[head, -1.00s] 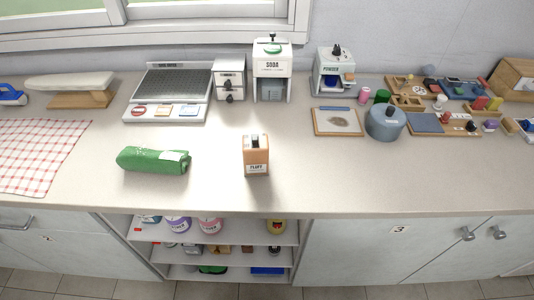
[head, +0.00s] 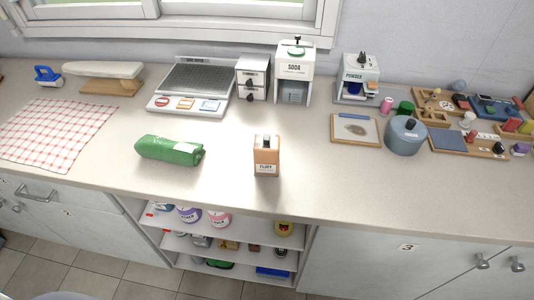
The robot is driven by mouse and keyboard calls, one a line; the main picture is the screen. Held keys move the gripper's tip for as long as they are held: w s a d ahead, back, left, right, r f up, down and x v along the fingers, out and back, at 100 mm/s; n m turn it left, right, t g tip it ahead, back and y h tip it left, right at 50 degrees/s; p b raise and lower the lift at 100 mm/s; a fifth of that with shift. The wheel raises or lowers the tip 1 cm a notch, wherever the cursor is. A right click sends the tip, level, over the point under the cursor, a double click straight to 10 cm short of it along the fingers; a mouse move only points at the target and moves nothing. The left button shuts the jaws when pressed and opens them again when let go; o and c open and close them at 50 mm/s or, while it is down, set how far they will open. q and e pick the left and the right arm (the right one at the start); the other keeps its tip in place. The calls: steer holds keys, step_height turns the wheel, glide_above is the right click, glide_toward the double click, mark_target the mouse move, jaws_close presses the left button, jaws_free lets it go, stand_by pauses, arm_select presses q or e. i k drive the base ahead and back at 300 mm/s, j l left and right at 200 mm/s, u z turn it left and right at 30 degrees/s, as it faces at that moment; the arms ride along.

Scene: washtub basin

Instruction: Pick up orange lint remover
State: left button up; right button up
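An orange-tan box-shaped item (head: 266,158) with a dark and metallic top and a white label, seemingly reading "FLUFF", stands upright near the front middle of the counter in the head view. It is the orange thing that best fits the lint remover. Nothing touches it. Neither of my grippers is in view.
Behind stand a grey scale-like panel (head: 188,88), a soda dispenser (head: 294,75) and a powder dispenser (head: 357,78). A blue-grey pot (head: 405,136) is to the right. The counter (head: 310,190) around the orange item is clear.

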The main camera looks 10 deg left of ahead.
mark_target(266, 158)
steer(key=k, duration=1)
